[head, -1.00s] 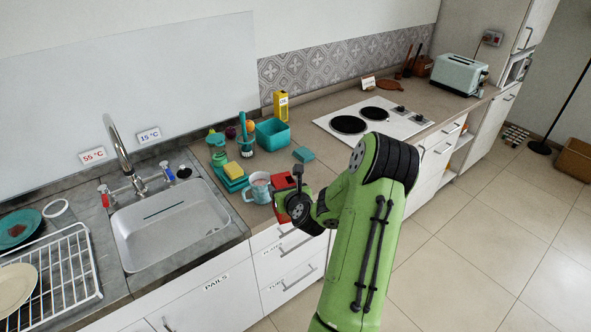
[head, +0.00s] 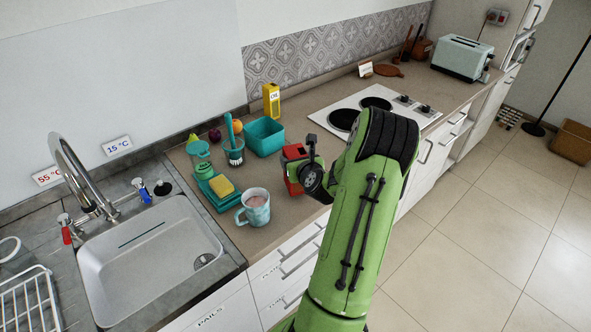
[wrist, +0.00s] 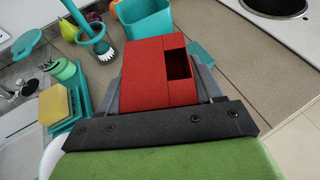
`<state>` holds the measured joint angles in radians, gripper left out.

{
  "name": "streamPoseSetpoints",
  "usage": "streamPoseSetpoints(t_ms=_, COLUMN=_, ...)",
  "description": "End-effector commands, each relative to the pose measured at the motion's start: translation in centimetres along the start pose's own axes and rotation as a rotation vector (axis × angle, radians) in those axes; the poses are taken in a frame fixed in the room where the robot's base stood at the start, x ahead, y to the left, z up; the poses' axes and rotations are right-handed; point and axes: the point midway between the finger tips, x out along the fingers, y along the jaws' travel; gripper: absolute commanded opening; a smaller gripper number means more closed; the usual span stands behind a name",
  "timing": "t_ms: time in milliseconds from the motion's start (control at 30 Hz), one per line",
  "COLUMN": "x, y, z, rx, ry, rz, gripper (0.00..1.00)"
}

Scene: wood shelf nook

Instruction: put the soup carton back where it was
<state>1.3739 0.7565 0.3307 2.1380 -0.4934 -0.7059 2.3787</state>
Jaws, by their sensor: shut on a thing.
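The soup carton, a red box (head: 293,153), is in my gripper (head: 301,174) in the head view, over the counter to the right of the mug. It fills the middle of the wrist view (wrist: 145,75), with a dark opening on its right part. My gripper is shut on it, with a grey finger at either side. My arm hides part of the carton in the head view. I cannot tell whether its base touches the counter.
A mug (head: 256,206) with pinkish contents stands near the counter's front edge. A teal bin (head: 266,137), dish brush (head: 232,140), yellow sponge (head: 221,186) and yellow oil carton (head: 271,101) stand behind. The hob (head: 345,118) is right, the sink (head: 150,262) left.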

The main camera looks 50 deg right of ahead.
Motion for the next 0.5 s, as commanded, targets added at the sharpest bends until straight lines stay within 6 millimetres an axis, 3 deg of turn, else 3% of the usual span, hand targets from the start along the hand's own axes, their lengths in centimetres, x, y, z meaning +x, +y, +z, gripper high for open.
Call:
streamPoseSetpoints(t_ms=100, x=0.9, y=0.0, z=-2.2, rx=0.004, ry=0.0, rz=0.0, gripper=0.12)
streamPoseSetpoints(t_ms=267, x=0.8, y=0.0, z=-2.1, rx=0.0, ry=0.0, rz=0.0, gripper=0.12)
streamPoseSetpoints(t_ms=300, x=0.8, y=0.0, z=-2.1, rx=0.0, ry=0.002, rz=0.0, gripper=0.68)
streamPoseSetpoints(t_ms=433, x=0.8, y=0.0, z=-2.1, rx=0.0, ry=0.002, rz=0.0, gripper=0.88)
streamPoseSetpoints(t_ms=500, x=0.8, y=0.0, z=-2.1, rx=0.0, ry=0.002, rz=0.0, gripper=0.91)
